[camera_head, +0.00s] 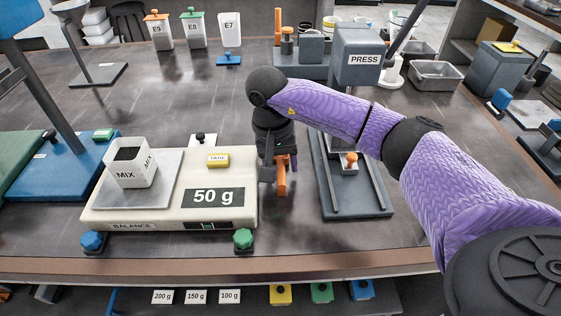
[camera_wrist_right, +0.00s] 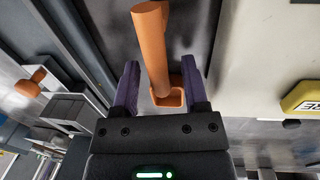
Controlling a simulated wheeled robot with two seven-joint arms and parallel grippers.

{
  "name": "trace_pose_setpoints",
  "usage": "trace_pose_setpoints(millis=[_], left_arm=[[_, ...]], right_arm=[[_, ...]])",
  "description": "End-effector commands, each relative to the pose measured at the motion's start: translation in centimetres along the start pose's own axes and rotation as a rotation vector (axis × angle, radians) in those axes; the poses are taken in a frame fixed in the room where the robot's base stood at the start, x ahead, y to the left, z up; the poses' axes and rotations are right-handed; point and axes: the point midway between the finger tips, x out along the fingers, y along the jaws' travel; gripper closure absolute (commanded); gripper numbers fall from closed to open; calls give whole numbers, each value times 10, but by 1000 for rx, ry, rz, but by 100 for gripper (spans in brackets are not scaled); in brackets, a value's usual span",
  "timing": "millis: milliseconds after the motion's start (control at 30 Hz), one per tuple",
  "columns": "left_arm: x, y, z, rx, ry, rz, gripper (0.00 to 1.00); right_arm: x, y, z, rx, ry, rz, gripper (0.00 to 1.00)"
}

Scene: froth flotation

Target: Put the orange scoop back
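The orange scoop (camera_head: 282,178) shows at my right gripper (camera_head: 280,172), between the balance and the press. In the right wrist view its orange handle (camera_wrist_right: 151,45) runs down between the two fingers of my right gripper (camera_wrist_right: 160,85). A small square orange bowl (camera_wrist_right: 178,98) shows behind the handle's lower end. The fingers stand apart, with a visible gap on the left side of the handle; whether the right finger touches the scoop is unclear. Whether the scoop rests on the table is also unclear. My left gripper is not in view.
The balance (camera_head: 236,221) reads 50 g and carries a white MIX cup (camera_head: 131,170) on its plate. The press (camera_head: 357,58) stands right of my gripper, with an orange knob (camera_head: 351,158) on its base. Labelled cups E9 (camera_head: 158,29), E8 (camera_head: 194,28) and E7 (camera_head: 230,29) stand at the back.

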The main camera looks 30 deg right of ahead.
Motion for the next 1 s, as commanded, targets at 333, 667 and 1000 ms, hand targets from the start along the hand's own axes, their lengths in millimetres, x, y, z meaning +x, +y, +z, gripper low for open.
trace_pose_setpoints(millis=[333, 667, 1000], left_arm=[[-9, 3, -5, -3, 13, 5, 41], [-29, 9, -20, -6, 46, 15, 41], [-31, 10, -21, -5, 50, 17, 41]], right_arm=[[-25, 0, -1, 0, 5, -3, 43], [-111, 0, 0, 0, 3, -2, 43], [-123, 0, 0, 0, 0, 0, 43]])
